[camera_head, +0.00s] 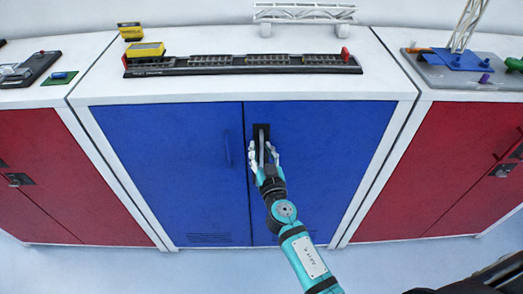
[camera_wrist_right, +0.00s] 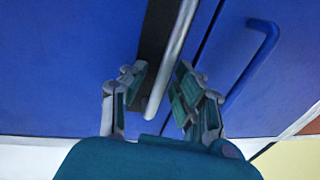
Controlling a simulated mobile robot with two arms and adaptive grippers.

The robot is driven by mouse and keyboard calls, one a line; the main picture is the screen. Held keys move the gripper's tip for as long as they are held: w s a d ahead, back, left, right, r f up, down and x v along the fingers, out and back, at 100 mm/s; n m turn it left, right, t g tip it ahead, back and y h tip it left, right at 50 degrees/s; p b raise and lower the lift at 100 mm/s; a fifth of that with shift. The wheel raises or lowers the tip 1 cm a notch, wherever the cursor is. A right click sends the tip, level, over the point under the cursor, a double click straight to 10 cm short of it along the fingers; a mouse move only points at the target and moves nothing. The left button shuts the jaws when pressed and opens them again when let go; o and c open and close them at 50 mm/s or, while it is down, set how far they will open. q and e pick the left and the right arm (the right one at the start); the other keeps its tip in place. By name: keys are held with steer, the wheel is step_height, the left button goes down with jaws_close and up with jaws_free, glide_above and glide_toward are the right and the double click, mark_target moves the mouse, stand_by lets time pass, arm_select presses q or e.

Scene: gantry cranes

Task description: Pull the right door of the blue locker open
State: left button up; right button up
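The blue locker has a left door (camera_head: 170,150) and a right door (camera_head: 335,150), both shut. The right door carries a black plate with a silver upright bar handle (camera_head: 262,140), beside the middle seam. My right gripper (camera_head: 264,158) is at this handle. In the right wrist view, the gripper (camera_wrist_right: 160,92) is open, with one finger on each side of the silver handle (camera_wrist_right: 172,55). Gaps show between the fingers and the bar. The left door's blue handle (camera_wrist_right: 252,65) is beside the right-hand finger in that view. My left gripper is not in view.
Red lockers stand to the left (camera_head: 30,160) and right (camera_head: 440,170). A black rail track (camera_head: 240,64), a yellow block (camera_head: 145,50) and a white gantry truss (camera_head: 305,14) are on the blue locker's top. Pale floor (camera_head: 130,265) lies in front.

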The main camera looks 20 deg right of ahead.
jaws_close()
steer(key=shift+s+f, duration=0.1)
steer(key=shift+s, duration=0.05)
